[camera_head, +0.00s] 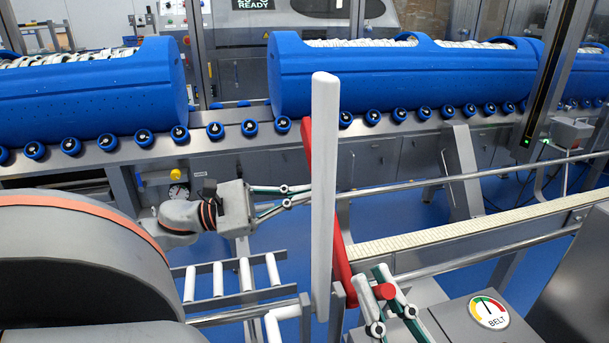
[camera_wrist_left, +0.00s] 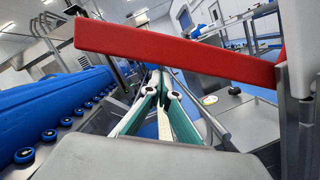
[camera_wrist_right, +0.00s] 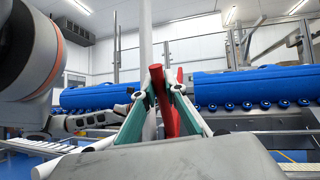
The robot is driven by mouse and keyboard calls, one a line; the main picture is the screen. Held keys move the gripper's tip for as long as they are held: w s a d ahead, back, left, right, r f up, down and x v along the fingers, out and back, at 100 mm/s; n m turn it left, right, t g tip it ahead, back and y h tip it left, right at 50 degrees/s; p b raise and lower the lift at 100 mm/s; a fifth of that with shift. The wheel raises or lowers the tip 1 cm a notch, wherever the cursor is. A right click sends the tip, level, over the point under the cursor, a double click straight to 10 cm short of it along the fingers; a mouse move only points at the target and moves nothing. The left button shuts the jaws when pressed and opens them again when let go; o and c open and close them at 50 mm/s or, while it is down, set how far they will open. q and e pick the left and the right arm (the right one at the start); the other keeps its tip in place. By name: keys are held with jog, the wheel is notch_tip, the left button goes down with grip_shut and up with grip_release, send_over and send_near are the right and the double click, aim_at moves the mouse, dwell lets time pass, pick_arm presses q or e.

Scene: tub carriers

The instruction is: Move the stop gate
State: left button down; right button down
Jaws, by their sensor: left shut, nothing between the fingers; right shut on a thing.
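The stop gate is a long red bar (camera_head: 341,255). A tall white bar (camera_head: 325,150) stands in front of it and hides its middle in the head view. A short red handle (camera_head: 384,291) sticks out from the gate's near end. My right gripper (camera_head: 373,284) is shut on this handle, which also shows between the fingers in the right wrist view (camera_wrist_right: 159,92). My left gripper (camera_head: 303,194) is shut and empty, left of the white bar. In the left wrist view the red bar (camera_wrist_left: 170,48) crosses above the left fingertips (camera_wrist_left: 163,88).
Blue tub carriers (camera_head: 390,85) stand on the wheeled conveyor (camera_head: 220,150) at the back. Metal rails (camera_head: 470,178) run rightward from the gate. A short white roller rack (camera_head: 232,297) lies at lower left. A panel with a BELT dial (camera_head: 489,312) is at lower right.

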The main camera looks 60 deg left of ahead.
pick_arm(q)
jog(key=shift+d+r, duration=0.2)
jog(key=shift+r, duration=0.05)
jog(key=shift+s+d+r+m+h, duration=0.2)
jog(key=shift+d+r+m+h, duration=0.15)
jog(key=shift+r, duration=0.35)
pick_arm(e)
jog(key=c, duration=2.3)
grip_release()
jog(key=shift+c, duration=0.2)
pick_arm(q)
jog(key=shift+f, duration=0.1)
